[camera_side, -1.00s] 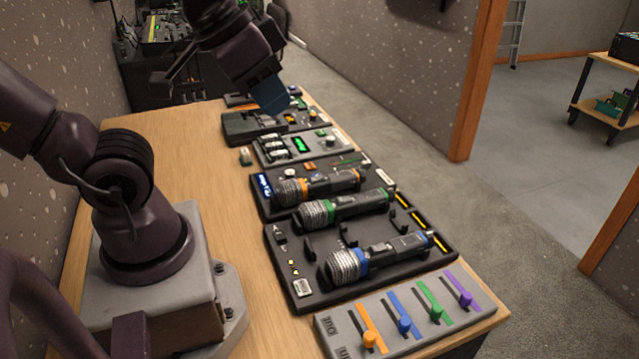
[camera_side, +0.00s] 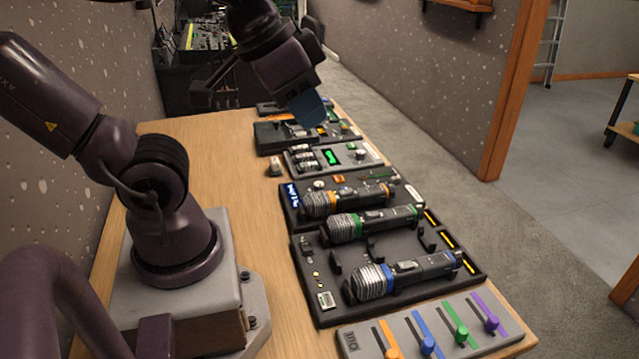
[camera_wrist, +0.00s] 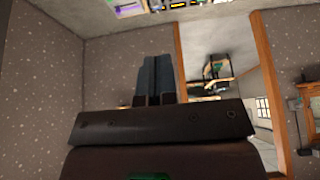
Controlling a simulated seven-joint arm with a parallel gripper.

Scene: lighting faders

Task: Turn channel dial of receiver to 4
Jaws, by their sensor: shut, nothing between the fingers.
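A light grey unit (camera_side: 346,164) with a lit green display and a small pale knob (camera_side: 363,148) sits mid-row on the wooden table in the side view. It may be the receiver; its markings are too small to read. A black unit (camera_side: 286,206) with a blue display and a whitish knob (camera_side: 319,184) is nearer the camera. My gripper (camera_side: 310,116) is shut and empty, its blue fingers pointing down above the dark unit (camera_side: 268,136) behind the grey one. The shut fingers also show in the wrist view (camera_wrist: 154,78). No dial number is legible.
Microphones with orange (camera_side: 331,200), green (camera_side: 372,221) and blue (camera_side: 408,272) bands lie in the black docks. A fader panel (camera_side: 370,337) with coloured sliders is at the front. A small object (camera_side: 275,167) stands left of the grey unit. The table's left strip is bare.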

